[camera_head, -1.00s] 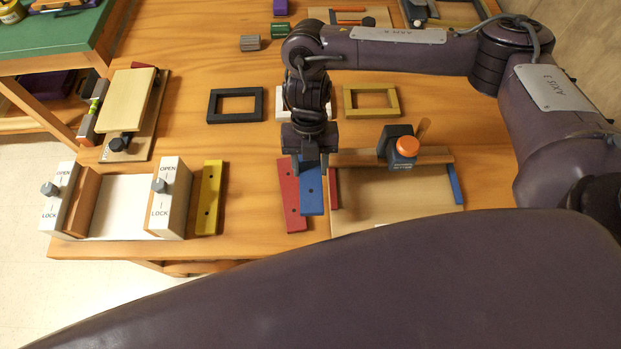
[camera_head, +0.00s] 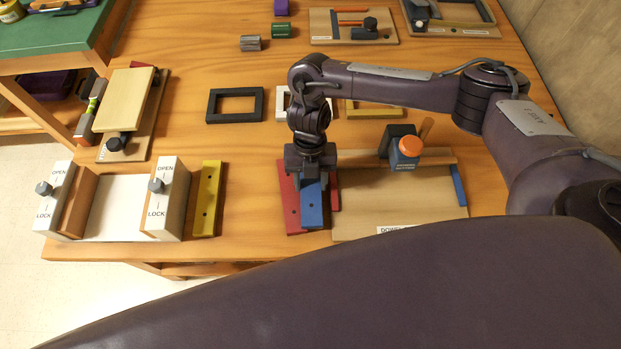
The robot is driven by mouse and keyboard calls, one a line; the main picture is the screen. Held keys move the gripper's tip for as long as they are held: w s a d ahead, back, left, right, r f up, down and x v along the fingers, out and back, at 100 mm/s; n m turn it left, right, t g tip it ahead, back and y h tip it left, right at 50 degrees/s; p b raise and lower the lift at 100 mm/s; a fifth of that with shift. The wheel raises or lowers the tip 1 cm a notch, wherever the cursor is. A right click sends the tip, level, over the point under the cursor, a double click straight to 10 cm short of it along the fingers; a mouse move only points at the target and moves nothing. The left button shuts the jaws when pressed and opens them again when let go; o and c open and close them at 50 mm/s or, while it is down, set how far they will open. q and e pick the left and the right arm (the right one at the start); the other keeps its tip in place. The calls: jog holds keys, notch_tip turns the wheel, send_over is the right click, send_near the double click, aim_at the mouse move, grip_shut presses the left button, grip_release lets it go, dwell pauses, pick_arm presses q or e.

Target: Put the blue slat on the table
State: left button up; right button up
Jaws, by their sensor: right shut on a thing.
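The blue slat (camera_head: 312,207) is in my right gripper (camera_head: 312,178), which is shut on its far end. The slat points toward the table's front edge and overlaps part of the red slat (camera_head: 290,212) in this view. I cannot tell whether the blue slat touches the table or is a little above it. The wooden table (camera_head: 248,190) lies under these things. My left gripper is not in view.
A yellow slat (camera_head: 207,200) lies left, beside the white open/lock fixture (camera_head: 166,200). The dowel board (camera_head: 395,205) with an orange-knobbed clamp (camera_head: 408,147) is close on the right. Dark (camera_head: 235,105) and yellow frames are behind. Bare table lies between the yellow and red slats.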

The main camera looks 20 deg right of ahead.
jog(key=o, duration=1)
jog(key=shift+f, duration=0.1)
jog(key=shift+o, duration=0.2)
jog(key=shift+r+p, duration=0.35)
jog(key=shift+r, duration=0.05)
jog(key=p+v, duration=0.1)
jog(key=v, duration=1)
jog(key=shift+w+r, duration=0.2)
jog(key=shift+r, duration=0.15)
